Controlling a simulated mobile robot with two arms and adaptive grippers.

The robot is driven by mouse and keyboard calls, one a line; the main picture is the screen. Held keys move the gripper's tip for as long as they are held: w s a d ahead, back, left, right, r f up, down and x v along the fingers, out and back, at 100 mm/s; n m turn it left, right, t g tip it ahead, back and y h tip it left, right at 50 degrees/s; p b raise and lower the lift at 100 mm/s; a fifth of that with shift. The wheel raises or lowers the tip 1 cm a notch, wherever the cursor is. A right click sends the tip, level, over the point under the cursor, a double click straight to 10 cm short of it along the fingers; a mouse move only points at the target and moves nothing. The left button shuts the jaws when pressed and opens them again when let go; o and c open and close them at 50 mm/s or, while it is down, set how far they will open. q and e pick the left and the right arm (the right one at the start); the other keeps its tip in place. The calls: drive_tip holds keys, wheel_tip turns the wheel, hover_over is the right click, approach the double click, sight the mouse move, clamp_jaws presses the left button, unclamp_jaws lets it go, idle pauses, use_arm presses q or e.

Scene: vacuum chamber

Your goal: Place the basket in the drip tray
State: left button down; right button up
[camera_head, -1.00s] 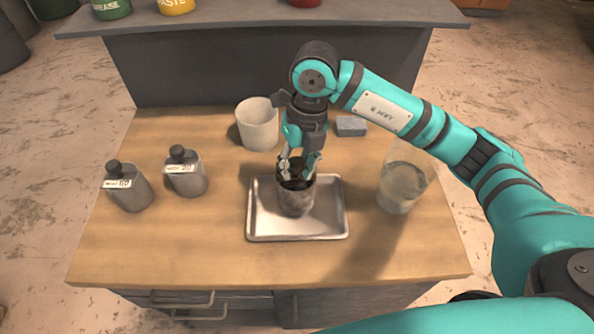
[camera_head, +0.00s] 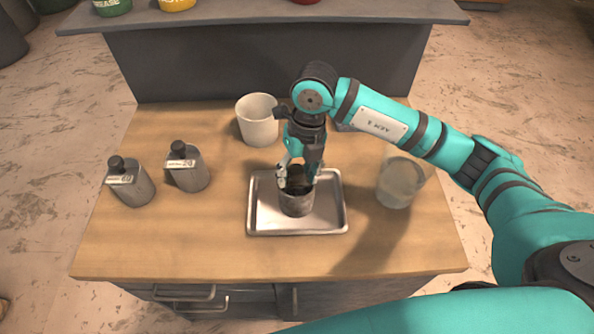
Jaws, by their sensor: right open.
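The basket (camera_head: 297,203) is a small dark mesh cylinder. It stands upright in the drip tray (camera_head: 325,223), a shallow silver rectangular tray on the wooden table, a little left of the tray's middle. My right gripper (camera_head: 298,180) points down at the top of the basket, with its fingers spread at the rim. The fingers hide part of the basket's top, and I cannot tell whether they touch it. My left gripper is not in view.
A white cup (camera_head: 257,121) stands behind the tray. A clear glass beaker (camera_head: 400,184) stands to its right. Two grey bottles, labelled 60 (camera_head: 131,184) and 20 (camera_head: 187,168), stand at the left. The table's front is clear.

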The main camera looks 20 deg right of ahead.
sight(304, 179)
drive_tip(key=shift+r, duration=0.5)
wheel_tip(304, 179, up, 11)
drive_tip(key=d+b, duration=0.1)
drive_tip(key=b, duration=0.1)
drive_tip(key=shift+w+d+b, duration=0.15)
drive_tip(key=shift+d+b, duration=0.2)
drive_tip(key=shift+b, duration=0.05)
